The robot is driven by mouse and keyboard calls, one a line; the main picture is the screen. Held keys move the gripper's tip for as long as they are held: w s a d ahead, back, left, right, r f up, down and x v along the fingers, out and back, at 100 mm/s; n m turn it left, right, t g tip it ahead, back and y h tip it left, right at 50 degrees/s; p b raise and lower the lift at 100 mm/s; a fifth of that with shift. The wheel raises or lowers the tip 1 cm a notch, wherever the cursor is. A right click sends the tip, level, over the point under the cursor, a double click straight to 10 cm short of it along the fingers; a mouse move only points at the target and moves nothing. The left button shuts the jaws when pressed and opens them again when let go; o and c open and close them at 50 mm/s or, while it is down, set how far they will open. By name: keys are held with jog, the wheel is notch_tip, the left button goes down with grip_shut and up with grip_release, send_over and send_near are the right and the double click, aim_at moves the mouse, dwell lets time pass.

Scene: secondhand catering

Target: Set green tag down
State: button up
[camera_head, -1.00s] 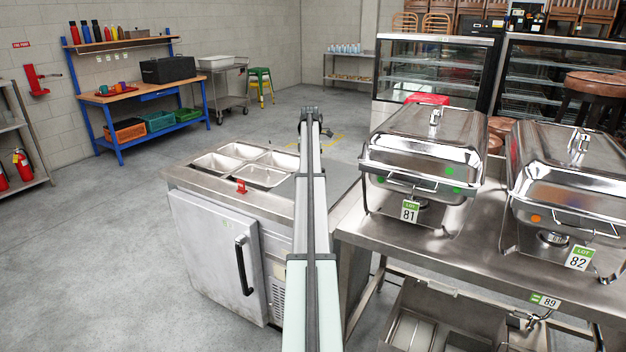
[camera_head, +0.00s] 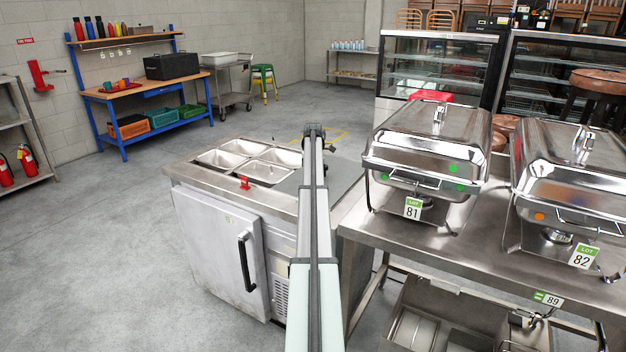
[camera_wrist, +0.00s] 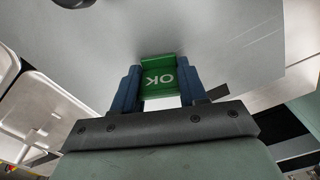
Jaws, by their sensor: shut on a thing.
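The green tag (camera_wrist: 160,76) is in the wrist view, between the two blue fingers of my gripper (camera_wrist: 160,88). Its white letters "OK" appear upside down. My gripper is shut on the tag. A smooth grey surface (camera_wrist: 215,40) lies beyond the tag; I cannot tell whether the tag touches it. In the head view my own arm reaches over the right side of the steel prep counter (camera_head: 190,177) and hides the gripper and the tag.
Steel pans (camera_head: 222,159) and a red tag (camera_head: 244,182) are on the counter's left part. To the right, a steel table (camera_head: 365,230) carries two chafing dishes (camera_head: 425,140), with lot cards 81 (camera_head: 413,209) and 82 (camera_head: 584,257). The floor left of the counter is clear.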

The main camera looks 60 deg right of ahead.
jog(key=o, duration=1.1)
jog(key=shift+c, duration=0.2)
notch_tip(320, 180, up, 12)
dwell(0.3)
